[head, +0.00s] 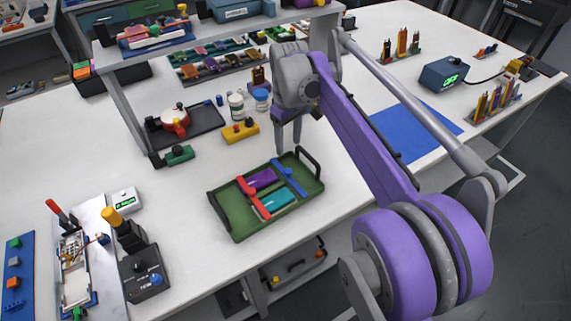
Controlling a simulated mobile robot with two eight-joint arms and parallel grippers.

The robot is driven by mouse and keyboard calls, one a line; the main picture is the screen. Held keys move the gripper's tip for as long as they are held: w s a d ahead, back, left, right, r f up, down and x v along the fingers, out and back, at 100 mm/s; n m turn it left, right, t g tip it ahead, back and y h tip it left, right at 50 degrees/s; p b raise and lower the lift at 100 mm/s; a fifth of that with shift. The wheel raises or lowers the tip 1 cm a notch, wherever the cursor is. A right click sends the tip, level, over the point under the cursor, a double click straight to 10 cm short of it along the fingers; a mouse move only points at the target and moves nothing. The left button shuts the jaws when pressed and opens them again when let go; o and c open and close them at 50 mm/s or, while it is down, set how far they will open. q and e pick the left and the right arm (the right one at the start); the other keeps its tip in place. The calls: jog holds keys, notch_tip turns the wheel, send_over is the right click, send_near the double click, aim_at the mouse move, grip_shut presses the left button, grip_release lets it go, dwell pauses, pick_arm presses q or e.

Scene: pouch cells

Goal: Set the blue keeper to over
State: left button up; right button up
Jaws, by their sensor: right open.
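A green tray (238,233) with dark end handles sits on the white table at the centre of the head view. The blue keeper (289,177), a bar with a raised knob, runs along the tray's right part. The red keeper (253,197) runs across the left part. A purple pouch cell (262,179) and a teal pouch cell (279,201) lie between them. I cannot tell whether the blue keeper overlaps the cells' right ends. My right gripper (288,147) is open, fingers down, above the tray's far edge near the blue keeper's far end. My left gripper is out of view.
A yellow block (240,132), white jars (236,107) and a dark tray (190,128) with a red item stand behind. A blue mat (425,135) lies to the right, partly behind my arm. A control box with a knob (143,276) stands front left.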

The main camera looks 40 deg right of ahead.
aim_at(288, 170)
notch_tip(288, 170, down, 10)
jog(key=shift+a+r+b, duration=0.1)
jog(key=shift+b, duration=0.55)
grip_shut()
dwell(1.1)
